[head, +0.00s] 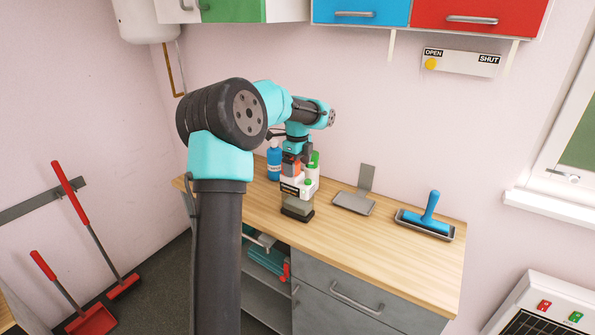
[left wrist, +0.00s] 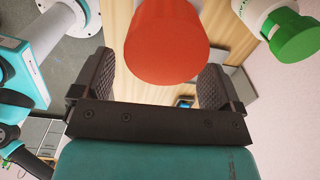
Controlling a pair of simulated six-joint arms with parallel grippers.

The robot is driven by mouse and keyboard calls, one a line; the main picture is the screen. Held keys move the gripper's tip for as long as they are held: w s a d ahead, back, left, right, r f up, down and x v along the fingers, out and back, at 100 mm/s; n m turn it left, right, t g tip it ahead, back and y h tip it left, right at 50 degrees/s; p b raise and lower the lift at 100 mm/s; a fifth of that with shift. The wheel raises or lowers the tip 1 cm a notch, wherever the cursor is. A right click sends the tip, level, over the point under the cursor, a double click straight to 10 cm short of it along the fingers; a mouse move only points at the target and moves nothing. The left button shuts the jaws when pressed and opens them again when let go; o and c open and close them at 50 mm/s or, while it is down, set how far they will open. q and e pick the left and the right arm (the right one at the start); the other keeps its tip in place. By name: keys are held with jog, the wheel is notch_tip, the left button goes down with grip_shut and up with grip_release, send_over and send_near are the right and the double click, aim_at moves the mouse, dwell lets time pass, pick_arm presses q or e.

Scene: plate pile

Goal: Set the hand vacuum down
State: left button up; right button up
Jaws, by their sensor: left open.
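I cannot pick out a hand vacuum with certainty in either view. My left gripper (head: 292,163) points down over the bottle cluster on the counter, at its back left. In the left wrist view its two dark fingers (left wrist: 155,85) are apart, with a round orange-red cap (left wrist: 165,38) showing between and beyond them. I cannot tell whether they touch it. The cap appears to belong to a white bottle (head: 290,189) under the gripper in the head view. My right gripper is not in view.
Nearby stand a blue bottle (head: 274,162) and a green-capped bottle (left wrist: 292,38). A block on a dark base (head: 297,212) sits in front. A metal tray (head: 353,204) and a blue-handled tool (head: 430,210) lie right. The counter (head: 365,240) is clear in front.

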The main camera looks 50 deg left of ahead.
pick_arm(q)
notch_tip(320, 180, up, 10)
jog(key=shift+f, duration=0.25)
jog(key=shift+f, duration=0.1)
dwell(0.4)
